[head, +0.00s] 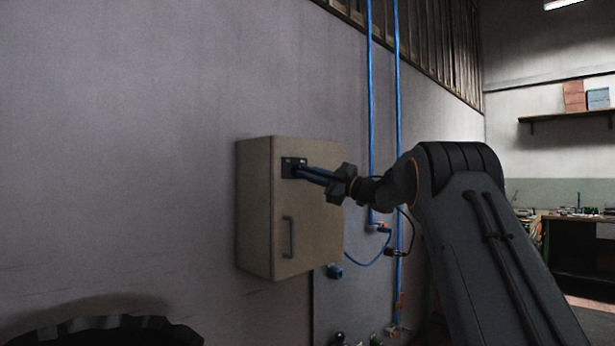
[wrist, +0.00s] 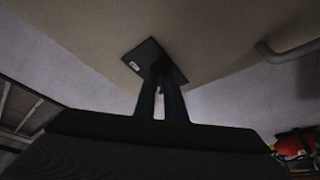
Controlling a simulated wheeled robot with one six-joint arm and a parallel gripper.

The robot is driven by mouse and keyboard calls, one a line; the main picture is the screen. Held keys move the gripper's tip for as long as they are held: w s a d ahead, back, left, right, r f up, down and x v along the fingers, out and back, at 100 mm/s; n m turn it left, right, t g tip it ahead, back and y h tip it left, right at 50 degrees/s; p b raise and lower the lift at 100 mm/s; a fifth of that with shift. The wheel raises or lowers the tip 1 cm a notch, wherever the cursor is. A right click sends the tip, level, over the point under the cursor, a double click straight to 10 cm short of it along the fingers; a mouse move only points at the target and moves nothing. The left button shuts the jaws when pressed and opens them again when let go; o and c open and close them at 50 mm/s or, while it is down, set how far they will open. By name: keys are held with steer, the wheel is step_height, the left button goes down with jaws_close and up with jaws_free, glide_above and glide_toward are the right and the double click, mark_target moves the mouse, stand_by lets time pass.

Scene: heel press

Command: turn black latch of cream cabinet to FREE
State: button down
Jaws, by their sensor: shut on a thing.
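The cream cabinet (head: 262,215) hangs on the grey wall, its door closed against the body. A dark latch plate (head: 288,168) sits near the top of its door; it also shows in the wrist view (wrist: 143,54). My gripper (head: 300,172) reaches in from the right. In the wrist view my gripper's fingers (wrist: 160,88) come together at the plate, shut on the black latch, which they mostly hide. A small pale mark shows on the plate. I cannot read any lettering or tell the latch's angle.
A grey bar handle (head: 287,237) stands out lower on the cabinet door. Blue pipes (head: 370,110) and a looping blue cable (head: 365,262) run on the wall to the right. A dark round object (head: 105,330) is at the lower left.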

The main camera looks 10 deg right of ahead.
stand_by(0.4)
steer(key=c, duration=1.8)
jaws_free()
steer(key=shift+d, duration=0.1)
steer(key=b+v, duration=0.1)
steer(key=v, duration=0.6)
steer(key=shift+s+d, duration=0.2)
steer(key=shift+s, duration=0.05)
